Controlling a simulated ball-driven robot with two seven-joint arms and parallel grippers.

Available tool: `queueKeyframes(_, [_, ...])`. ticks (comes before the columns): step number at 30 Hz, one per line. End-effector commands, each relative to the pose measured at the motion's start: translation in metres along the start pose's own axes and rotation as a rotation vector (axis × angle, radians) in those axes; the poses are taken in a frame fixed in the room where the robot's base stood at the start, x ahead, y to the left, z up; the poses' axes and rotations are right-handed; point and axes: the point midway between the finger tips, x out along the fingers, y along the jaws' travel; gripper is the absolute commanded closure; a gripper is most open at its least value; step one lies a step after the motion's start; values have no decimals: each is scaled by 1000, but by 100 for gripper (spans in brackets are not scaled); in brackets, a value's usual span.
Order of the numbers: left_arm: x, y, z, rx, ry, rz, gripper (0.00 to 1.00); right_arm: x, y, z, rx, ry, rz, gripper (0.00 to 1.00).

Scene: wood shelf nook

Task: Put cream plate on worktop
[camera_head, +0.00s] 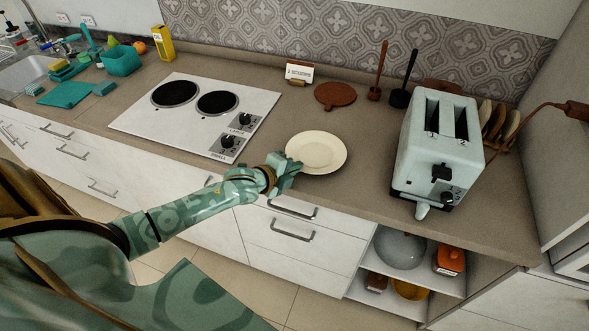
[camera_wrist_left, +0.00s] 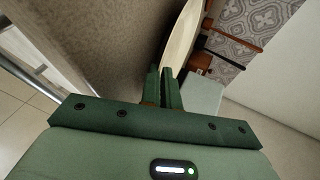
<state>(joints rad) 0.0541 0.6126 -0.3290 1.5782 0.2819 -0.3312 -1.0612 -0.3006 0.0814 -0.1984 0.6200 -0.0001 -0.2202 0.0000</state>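The cream plate (camera_head: 316,152) lies face up and about level over the brown worktop (camera_head: 375,187), between the hob and the toaster. I cannot tell whether its whole base touches the worktop. My left gripper (camera_head: 291,165) is at the plate's left front rim. In the left wrist view, the fingers (camera_wrist_left: 163,72) are close together with the rim of the plate (camera_wrist_left: 181,38) at their tips, so they look shut on it. My right gripper is not in view.
A white hob (camera_head: 150,120) is left of the plate. A pale toaster (camera_head: 435,150) stands to the right, with a rack of plates (camera_head: 497,122) behind. A brown round board (camera_head: 335,95) and a small sign (camera_head: 299,71) are behind. An open shelf (camera_head: 450,283) is below.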

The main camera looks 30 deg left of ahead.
Motion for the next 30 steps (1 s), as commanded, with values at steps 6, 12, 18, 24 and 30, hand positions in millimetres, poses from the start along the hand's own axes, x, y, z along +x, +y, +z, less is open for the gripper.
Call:
queueKeyframes(6, [0, -2, 1, 1, 0, -3, 100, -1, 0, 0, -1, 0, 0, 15])
queueKeyframes(12, [0, 1, 1, 0, -1, 0, 88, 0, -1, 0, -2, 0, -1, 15])
queueKeyframes(18, [-1, -1, 1, 1, -1, -1, 88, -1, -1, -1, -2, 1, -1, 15])
queueKeyframes(24, [-31, -3, 1, 3, -1, 1, 88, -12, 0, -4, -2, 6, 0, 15])
queueKeyframes(30, [-79, -2, 0, 1, 0, 2, 88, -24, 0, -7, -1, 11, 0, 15])
